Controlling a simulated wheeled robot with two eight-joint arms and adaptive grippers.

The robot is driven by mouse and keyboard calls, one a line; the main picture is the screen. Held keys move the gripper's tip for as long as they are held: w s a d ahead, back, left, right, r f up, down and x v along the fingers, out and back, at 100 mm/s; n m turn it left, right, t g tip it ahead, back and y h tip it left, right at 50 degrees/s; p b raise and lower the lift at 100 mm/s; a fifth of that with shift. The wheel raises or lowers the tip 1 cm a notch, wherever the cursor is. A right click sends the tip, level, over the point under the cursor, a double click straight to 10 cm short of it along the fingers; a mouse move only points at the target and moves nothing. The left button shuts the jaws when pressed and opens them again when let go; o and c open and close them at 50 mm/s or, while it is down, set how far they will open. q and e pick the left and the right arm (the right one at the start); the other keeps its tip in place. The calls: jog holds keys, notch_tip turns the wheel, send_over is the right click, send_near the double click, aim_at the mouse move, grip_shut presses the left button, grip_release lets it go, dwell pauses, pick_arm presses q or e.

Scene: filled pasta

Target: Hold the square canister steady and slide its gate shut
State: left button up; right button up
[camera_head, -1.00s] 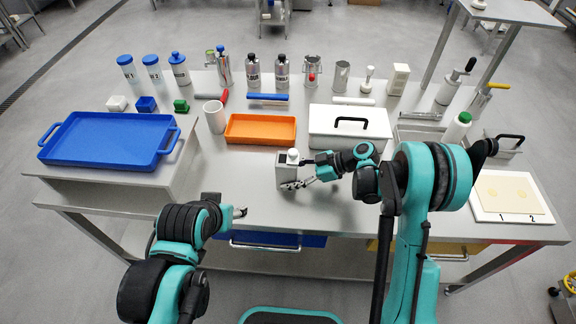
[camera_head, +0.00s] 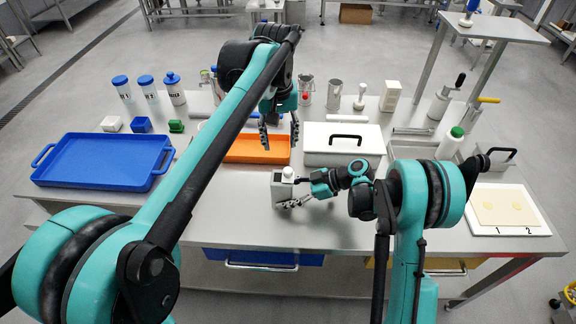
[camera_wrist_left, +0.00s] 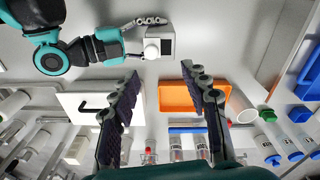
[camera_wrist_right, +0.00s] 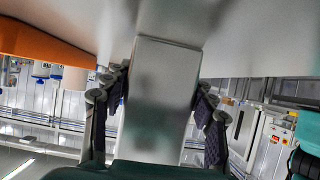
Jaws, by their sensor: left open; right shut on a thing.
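The square canister (camera_head: 281,191), grey with a white knob (camera_head: 288,173) on top, stands upright on the table's front middle. My right gripper (camera_head: 294,192) is shut on it from the right. In the right wrist view the canister's flat grey side (camera_wrist_right: 160,100) fills the space between the fingers. From above, the left wrist view shows the canister (camera_wrist_left: 160,42) with a dark square on its top; I cannot tell how far its gate is open. My left gripper (camera_head: 279,134) is open and empty, fingers down, above the orange tray's area, behind the canister.
The orange tray (camera_head: 243,158) lies behind the canister, partly hidden by my left arm. A white box with a black handle (camera_head: 343,158) stands to its right. A blue tray (camera_head: 60,180) is at the left. Bottles line the back. The table front left of the canister is partly covered by my left arm.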

aim_at(288, 170)
pick_arm(q)
jog(key=shift+g, duration=0.4)
jog(key=f, duration=0.4)
jog(key=w+d+f, duration=0.1)
jog(key=f, duration=0.3)
jog(key=d+f, duration=0.1)
jog(key=f, duration=0.3)
jog(key=shift+w, duration=0.35)
